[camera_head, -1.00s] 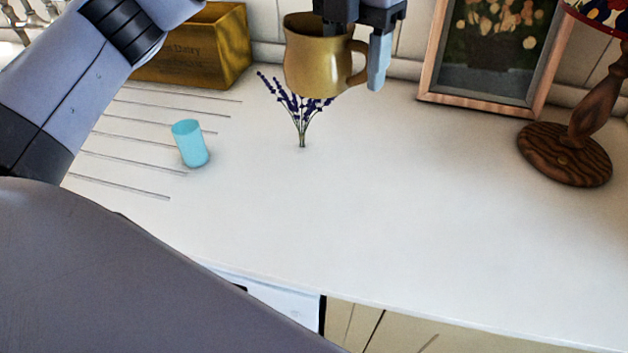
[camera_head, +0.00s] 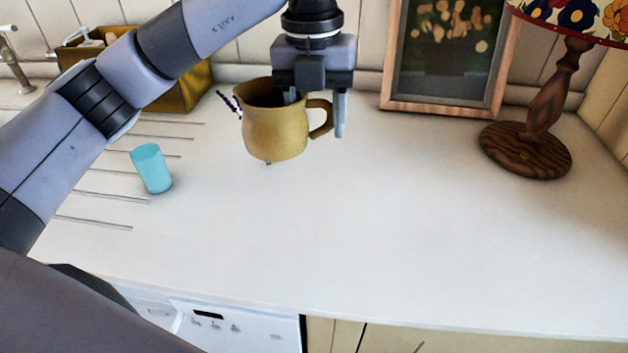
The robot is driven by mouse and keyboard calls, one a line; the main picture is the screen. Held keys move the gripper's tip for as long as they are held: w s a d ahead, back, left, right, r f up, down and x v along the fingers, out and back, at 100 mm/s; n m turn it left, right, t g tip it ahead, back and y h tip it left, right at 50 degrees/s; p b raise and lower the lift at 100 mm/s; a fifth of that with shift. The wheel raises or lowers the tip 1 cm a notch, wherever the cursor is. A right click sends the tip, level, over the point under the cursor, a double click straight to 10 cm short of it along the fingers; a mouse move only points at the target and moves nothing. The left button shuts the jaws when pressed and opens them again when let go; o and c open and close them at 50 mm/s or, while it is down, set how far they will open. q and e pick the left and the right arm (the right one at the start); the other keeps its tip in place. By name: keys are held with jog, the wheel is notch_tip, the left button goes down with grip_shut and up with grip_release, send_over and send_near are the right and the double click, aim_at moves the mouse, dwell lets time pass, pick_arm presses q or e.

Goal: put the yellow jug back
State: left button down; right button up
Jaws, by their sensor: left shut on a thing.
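The yellow jug (camera_head: 276,134) is upright in the head view, left of the middle. My left gripper (camera_head: 315,114) points down over it and is shut on it at the handle side. One finger goes down inside the rim; the other shows just outside the handle. The jug appears to hang above the white counter, but the gap under it is hard to judge. It hides most of a lavender sprig (camera_head: 227,100). My right gripper is not in view.
A light blue cup (camera_head: 151,169) stands left of the jug on the counter (camera_head: 400,220). A yellow box (camera_head: 188,92) is behind my left arm. A framed picture (camera_head: 386,104) and a lamp with a wooden base (camera_head: 526,152) stand at the back right. The counter's middle and right front are clear.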

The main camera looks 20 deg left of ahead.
pick_arm(q)
notch_tip(320, 180, down, 11)
jog(key=shift+f+p, duration=0.15)
jog(key=shift+p, duration=0.2)
jog(key=shift+f, duration=0.25)
jog(key=shift+c, duration=2.1)
grip_release()
jog(key=r, duration=1.2)
jog(key=shift+s+a+r+b, duration=0.1)
jog(key=shift+a+r+b, duration=0.15)
jog(key=shift+b, duration=0.15)
